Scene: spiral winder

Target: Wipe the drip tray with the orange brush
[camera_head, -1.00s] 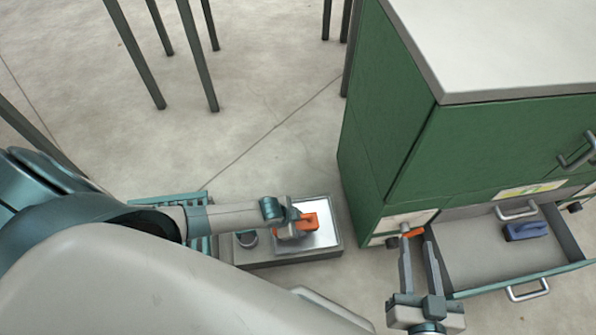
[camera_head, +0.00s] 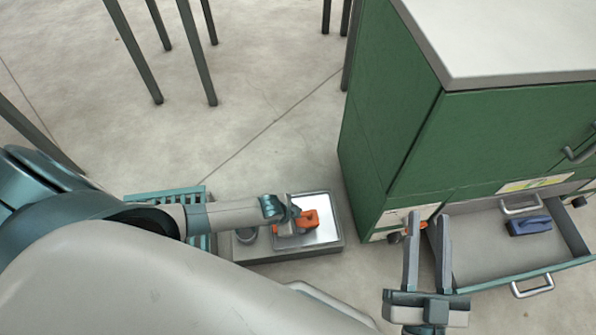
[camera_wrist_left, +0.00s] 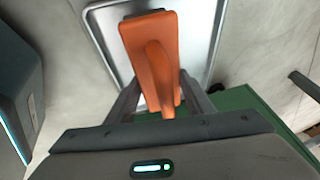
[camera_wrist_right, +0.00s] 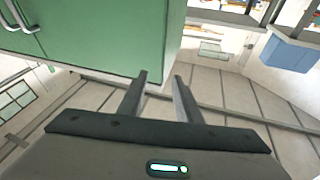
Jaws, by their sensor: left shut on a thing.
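The orange brush (camera_head: 309,219) is in my left gripper (camera_head: 293,222), over the drip tray (camera_head: 327,233), a shiny shallow tray on a grey base. In the left wrist view the brush (camera_wrist_left: 152,55) lies between the fingers of my left gripper (camera_wrist_left: 160,98), with the rim of the tray (camera_wrist_left: 97,20) around it. The gripper is shut on the brush. Whether the bristles touch the tray is hidden. My right gripper (camera_head: 427,225) is open and empty, in front of the drawer; in the right wrist view its fingers (camera_wrist_right: 161,85) stand apart.
A green cabinet (camera_head: 390,150) stands right of the tray. Its drawer (camera_head: 485,255) is open and holds a blue brush (camera_head: 529,225).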

